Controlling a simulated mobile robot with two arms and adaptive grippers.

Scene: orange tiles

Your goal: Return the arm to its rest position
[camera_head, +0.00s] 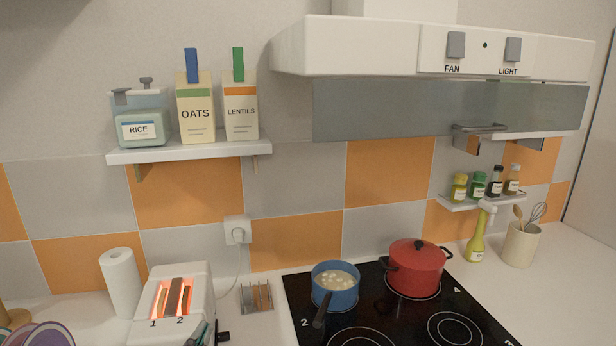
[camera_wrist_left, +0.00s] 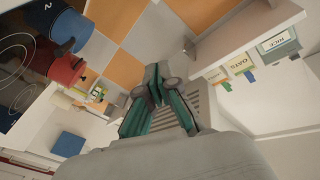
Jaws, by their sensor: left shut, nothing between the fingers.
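My left gripper (camera_head: 203,335) shows only in part at the bottom edge of the head view, in front of the white toaster. In the left wrist view my left gripper (camera_wrist_left: 158,85) has dark and green fingers that are shut with nothing between them. The shelf with cartons is to its right in that view, and the stove is to its left. My right gripper is in neither view.
The toaster (camera_head: 195,270) glows orange with bread in its slots. A blue pot (camera_head: 335,288) and a red lidded pot (camera_head: 416,270) stand on the black stove (camera_head: 300,294). A wall shelf (camera_head: 185,152) holds rice, oats and lentils. A range hood (camera_head: 350,47) overhangs the stove.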

